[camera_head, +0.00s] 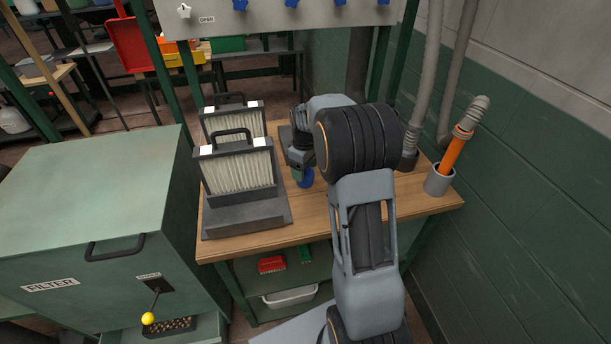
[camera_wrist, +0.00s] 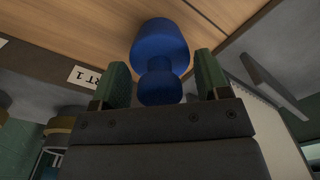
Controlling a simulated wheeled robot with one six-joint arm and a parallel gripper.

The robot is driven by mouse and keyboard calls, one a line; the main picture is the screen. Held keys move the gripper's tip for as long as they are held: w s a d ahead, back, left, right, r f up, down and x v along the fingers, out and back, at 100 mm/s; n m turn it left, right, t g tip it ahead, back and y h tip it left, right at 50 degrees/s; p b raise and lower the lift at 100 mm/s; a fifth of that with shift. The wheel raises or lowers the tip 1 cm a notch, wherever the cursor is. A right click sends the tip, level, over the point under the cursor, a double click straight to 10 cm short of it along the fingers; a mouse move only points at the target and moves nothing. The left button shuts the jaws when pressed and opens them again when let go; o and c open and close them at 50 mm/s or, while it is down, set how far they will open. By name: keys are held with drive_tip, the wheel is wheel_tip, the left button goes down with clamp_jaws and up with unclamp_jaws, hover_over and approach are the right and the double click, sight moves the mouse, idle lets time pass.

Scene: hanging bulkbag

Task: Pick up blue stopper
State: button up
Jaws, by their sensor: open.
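The blue stopper (camera_wrist: 160,48) shows in the wrist view, with a wide round head, a narrow neck and a rounded end nearer the gripper. My gripper (camera_wrist: 162,80) is open, with one green finger pad on each side of the stopper's neck and narrower end. Gaps show between the stopper and both pads. In the head view the blue stopper (camera_head: 306,179) is at the wooden table, just below my gripper (camera_head: 299,172), and my arm partly hides this area. I cannot tell exactly what the stopper rests on.
Two framed filters (camera_head: 238,170) stand on a dark base left of my gripper. A grey cup (camera_head: 439,181) with an orange-handled tool (camera_head: 455,150) is at the table's right. A green filter cabinet (camera_head: 90,220) stands at left. A label (camera_wrist: 85,77) shows in the wrist view.

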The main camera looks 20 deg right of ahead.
drive_tip(key=shift+c, duration=0.5)
drive_tip(key=c, duration=0.9)
drive_tip(key=shift+c, duration=0.2)
